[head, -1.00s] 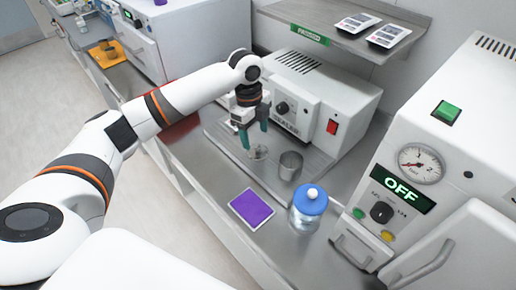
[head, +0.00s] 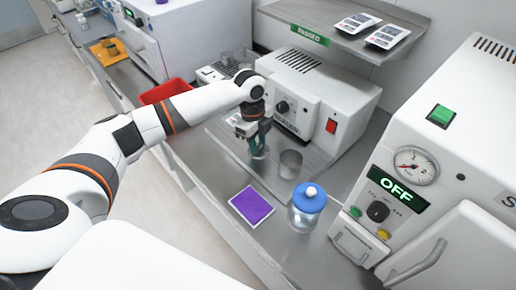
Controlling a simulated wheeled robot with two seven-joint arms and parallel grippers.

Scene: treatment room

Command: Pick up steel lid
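My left gripper (head: 258,146) points down over the steel worktop, in front of the white machine with the red switch. Its teal fingers overlap from this angle, so I cannot tell whether they are open or shut. The steel lid (head: 261,155) shows as a small, shiny shape right at the fingertips, partly hidden by them. I cannot tell whether it is gripped. An open steel cup (head: 290,163) stands upright just right of the lid. My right gripper is not in view.
A jar with a blue lid (head: 309,198) and a purple pad (head: 252,206) are near the worktop's front. The white machine (head: 318,95) stands close behind the gripper. A shelf (head: 300,18) overhangs it. A red tray (head: 165,91) lies behind my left arm.

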